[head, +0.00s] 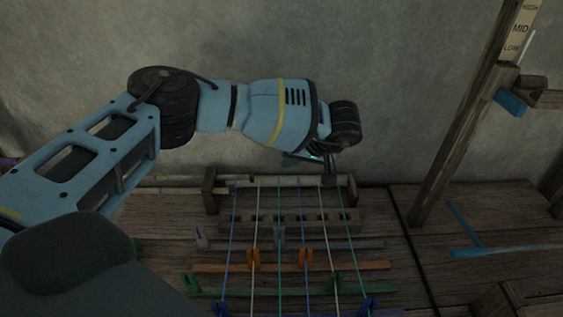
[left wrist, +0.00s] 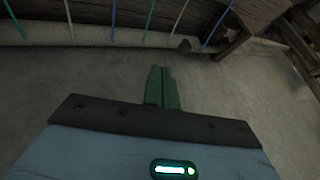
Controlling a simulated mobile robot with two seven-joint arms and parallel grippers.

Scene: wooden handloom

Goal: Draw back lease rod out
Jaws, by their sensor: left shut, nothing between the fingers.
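My left gripper (head: 292,161) hangs over the back of the loom, near the back beam (head: 275,182), largely hidden under its own wrist. In the left wrist view, its green fingers (left wrist: 162,88) are together with nothing between them, over bare grey ground, apart from the beam (left wrist: 90,35). Several coloured warp threads (head: 323,225) run forward from the beam. Crossing bars are grey (head: 345,244), orange (head: 212,267) and green (head: 220,291). I cannot tell which bar is the back lease rod. My right gripper is out of view.
A slatted wooden piece (head: 265,222) lies across the threads just in front of the beam. A tall post (head: 460,130) with a LOW, MID, HIGH scale (head: 520,28) stands at the right. A blue stick (head: 495,250) lies on the right-hand boards. A grey wall is behind.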

